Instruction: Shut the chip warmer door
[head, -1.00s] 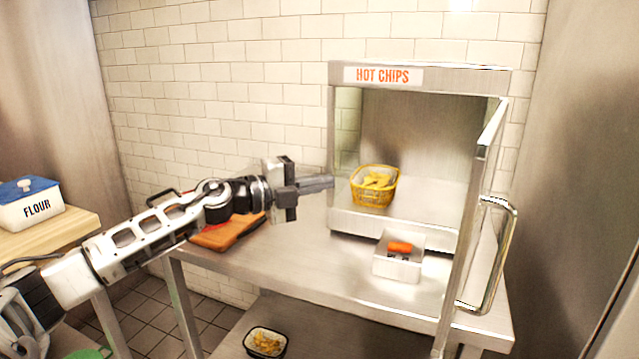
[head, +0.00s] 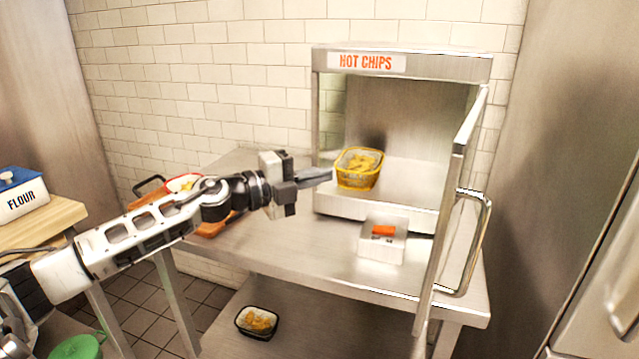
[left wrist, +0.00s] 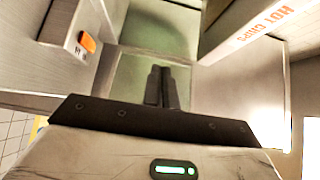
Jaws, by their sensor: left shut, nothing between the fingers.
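The chip warmer (head: 402,62) is a steel cabinet with a "HOT CHIPS" sign, on the steel table. Its door (head: 455,190) stands open, swung out from the right side towards me, with a long bar handle (head: 483,235) on its right face. My left gripper (head: 328,175) is shut and empty. Its tips overlap the warmer's left front post in the head view, well left of the door. In the left wrist view the shut fingers (left wrist: 161,72) point towards a greenish panel, with the sign (left wrist: 268,24) at upper right. My right gripper is not in view.
A yellow basket of chips (head: 360,169) sits inside the warmer. A tub of food (head: 257,322) is on the lower shelf.

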